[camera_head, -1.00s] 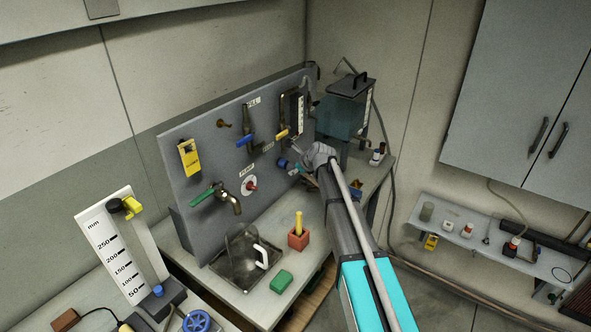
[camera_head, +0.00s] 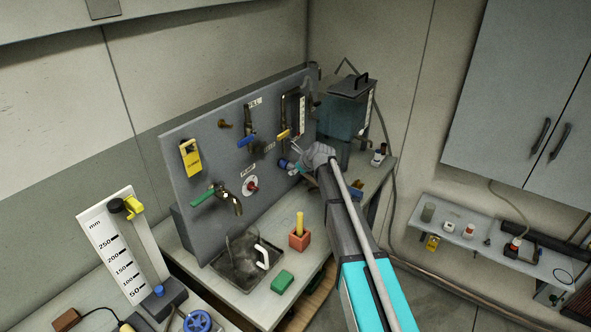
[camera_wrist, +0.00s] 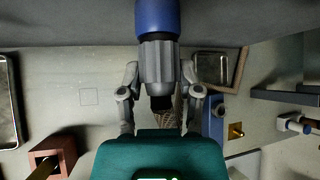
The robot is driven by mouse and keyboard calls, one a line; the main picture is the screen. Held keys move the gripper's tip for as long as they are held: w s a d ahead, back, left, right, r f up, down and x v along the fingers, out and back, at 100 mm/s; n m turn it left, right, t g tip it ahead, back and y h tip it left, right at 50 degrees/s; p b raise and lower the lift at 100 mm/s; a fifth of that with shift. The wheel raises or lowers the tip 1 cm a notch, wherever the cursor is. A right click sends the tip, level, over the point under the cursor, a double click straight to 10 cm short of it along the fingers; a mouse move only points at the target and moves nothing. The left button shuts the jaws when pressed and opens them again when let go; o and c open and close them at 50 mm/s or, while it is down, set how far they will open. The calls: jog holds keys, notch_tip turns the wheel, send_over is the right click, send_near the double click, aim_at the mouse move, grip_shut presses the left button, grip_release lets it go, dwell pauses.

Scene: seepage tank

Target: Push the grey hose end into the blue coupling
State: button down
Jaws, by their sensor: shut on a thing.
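The blue coupling (camera_head: 283,163) sticks out from the grey panel. In the wrist view its blue body (camera_wrist: 158,18) is at the top centre. The grey ribbed hose end (camera_wrist: 158,62) is in line with it and meets its lower edge; how deep it sits inside cannot be told. My gripper (camera_wrist: 160,76) is shut on the grey hose end, one finger on each side. In the head view my gripper (camera_head: 300,167) is right at the coupling, and the hose end is too small there to make out.
A tap (camera_head: 228,199) with a green handle is over a sink (camera_head: 222,264). A red block with a yellow stick (camera_head: 299,236) and a green block (camera_head: 282,281) are on the bench. A tank (camera_head: 345,116) stands behind my gripper.

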jog(key=shift+c, duration=1)
grip_release()
jog(key=shift+r, duration=0.1)
jog(key=shift+p+v, duration=2.1)
jog(key=shift+v, duration=0.8)
